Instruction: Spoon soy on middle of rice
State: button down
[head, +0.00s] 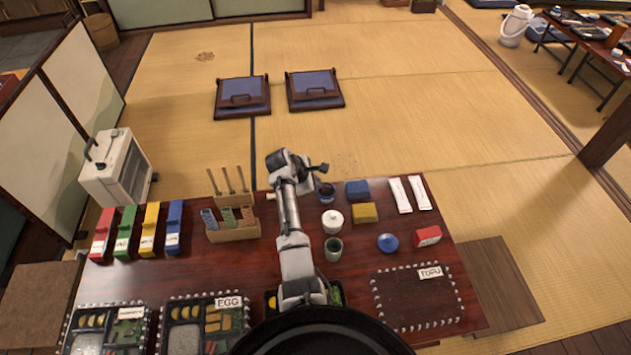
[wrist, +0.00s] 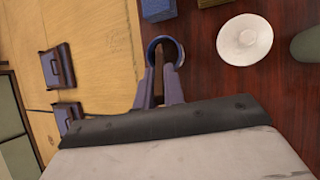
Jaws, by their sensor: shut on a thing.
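My gripper (head: 320,168) reaches over the far edge of the low table. In the wrist view its two fingers (wrist: 159,78) are shut on a thin dark brown stick, likely the spoon's handle (wrist: 158,84). The handle points down into a small blue-rimmed soy bowl (wrist: 153,47) with dark contents; the spoon's tip cannot be made out. The bowl also shows in the head view (head: 325,192), just below the gripper. White rice (head: 183,339) fills part of the lunch box labelled EGG (head: 207,299). Another box (head: 270,303) is mostly hidden by my arm and body.
A white lidded pot (head: 333,221), a green cup (head: 333,249) and blue (head: 357,190) and yellow (head: 364,212) blocks stand near the bowl. A wooden caddy (head: 233,232) with upright sticks is left of my arm. An empty-looking TOFU mat (head: 415,315) lies at right.

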jog(key=shift+f, duration=0.6)
dwell(0.3)
jog(key=shift+f, duration=0.1)
dwell(1.8)
notch_tip(320, 180, up, 7)
jog(key=p, duration=0.8)
dwell(0.8)
